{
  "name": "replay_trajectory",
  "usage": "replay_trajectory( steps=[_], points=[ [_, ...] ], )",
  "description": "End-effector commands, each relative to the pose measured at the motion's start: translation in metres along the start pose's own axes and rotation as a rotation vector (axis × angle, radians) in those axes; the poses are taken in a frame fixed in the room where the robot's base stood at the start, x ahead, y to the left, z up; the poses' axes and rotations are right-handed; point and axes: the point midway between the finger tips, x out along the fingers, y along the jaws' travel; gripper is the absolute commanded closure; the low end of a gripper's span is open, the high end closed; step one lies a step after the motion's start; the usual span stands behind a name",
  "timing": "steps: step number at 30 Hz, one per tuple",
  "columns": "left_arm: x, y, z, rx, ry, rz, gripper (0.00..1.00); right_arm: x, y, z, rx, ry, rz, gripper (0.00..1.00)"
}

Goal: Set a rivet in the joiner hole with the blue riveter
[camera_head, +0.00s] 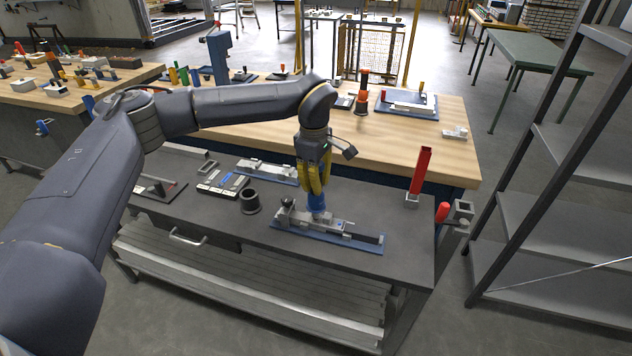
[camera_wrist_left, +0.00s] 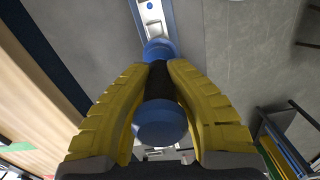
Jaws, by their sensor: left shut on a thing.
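My left gripper (camera_head: 315,178) has yellow fingers and is shut on the blue riveter (camera_head: 317,203), which stands about upright over the joiner (camera_head: 305,216). In the left wrist view the gripper (camera_wrist_left: 160,85) closes on the dark middle of the riveter (camera_wrist_left: 160,122), between its blue ends. The joiner is a grey metal bar on a blue base plate (camera_head: 372,246); part of it also shows in the left wrist view (camera_wrist_left: 152,22). The riveter's tip seems to meet the joiner, but I cannot tell whether they touch. The hole under it and any rivet are hidden. My right gripper is not in view.
A dark round cup (camera_head: 250,202) and a tray of small parts (camera_head: 222,186) stand left of the joiner on the grey bench (camera_head: 408,262). A wooden workbench (camera_head: 445,152) lies behind. A metal shelf (camera_head: 560,275) is at far right.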

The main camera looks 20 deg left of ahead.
Motion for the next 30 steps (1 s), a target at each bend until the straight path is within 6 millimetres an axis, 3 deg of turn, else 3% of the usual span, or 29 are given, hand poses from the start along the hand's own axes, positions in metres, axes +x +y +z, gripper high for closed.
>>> replay_trajectory(
  steps=[17,30],
  points=[
    [0.006,0.0,0.0,0.0,0.001,-0.002,1.0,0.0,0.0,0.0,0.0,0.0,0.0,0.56],
    [-0.021,0.0,0.001,0.0,0.0,0.001,1.0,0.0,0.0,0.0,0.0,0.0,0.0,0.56]
  ],
)
